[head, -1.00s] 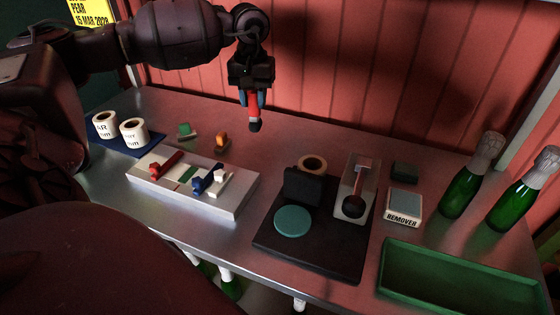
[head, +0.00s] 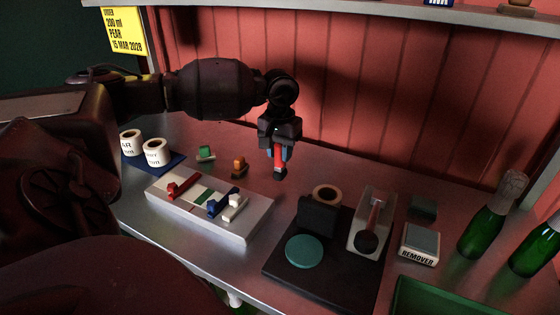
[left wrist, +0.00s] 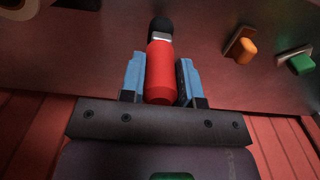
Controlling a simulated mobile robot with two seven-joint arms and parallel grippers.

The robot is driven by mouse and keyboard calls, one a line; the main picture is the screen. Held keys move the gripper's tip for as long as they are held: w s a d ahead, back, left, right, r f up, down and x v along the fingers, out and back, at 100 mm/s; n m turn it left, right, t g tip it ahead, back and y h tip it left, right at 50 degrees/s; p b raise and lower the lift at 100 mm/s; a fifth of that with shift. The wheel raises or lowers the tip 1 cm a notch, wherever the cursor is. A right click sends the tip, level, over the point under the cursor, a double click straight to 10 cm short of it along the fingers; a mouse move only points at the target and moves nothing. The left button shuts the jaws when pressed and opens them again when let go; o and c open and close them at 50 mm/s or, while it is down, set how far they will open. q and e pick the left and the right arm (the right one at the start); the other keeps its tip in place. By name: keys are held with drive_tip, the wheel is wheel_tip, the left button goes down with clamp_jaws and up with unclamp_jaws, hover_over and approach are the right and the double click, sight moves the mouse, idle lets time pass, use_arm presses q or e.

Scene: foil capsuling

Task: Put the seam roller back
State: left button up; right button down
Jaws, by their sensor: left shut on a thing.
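My left gripper (head: 279,152) is shut on a red-handled tool with a grey collar and black end, which looks like the seam roller (head: 279,163). It hangs end-down behind the white rack (head: 240,228), apart from it. In the left wrist view the red handle (left wrist: 160,75) sits between the blue finger pads of the gripper (left wrist: 159,82). The rack's top bears a red piece (head: 183,186), a green strip (head: 203,196), a blue piece (head: 222,204) and a white piece (head: 235,207). My right gripper is out of view.
Green (head: 205,153) and orange (head: 239,167) blocks stand behind the rack. Label rolls (head: 155,152) stand on a blue mat at left. A black base (head: 320,284), grey stand (head: 371,222), remover box (head: 420,245) and green bottles (head: 484,232) are to the right. A red panel wall stands behind.

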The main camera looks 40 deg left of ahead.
sight(280, 161)
use_arm(q)
drive_tip(key=shift+f, duration=1.55)
drive_tip(key=shift+f, duration=0.15)
drive_tip(key=o, duration=1)
wheel_tip(280, 161, up, 12)
drive_tip(key=shift+r, duration=0.2)
drive_tip(key=shift+s+f, duration=0.1)
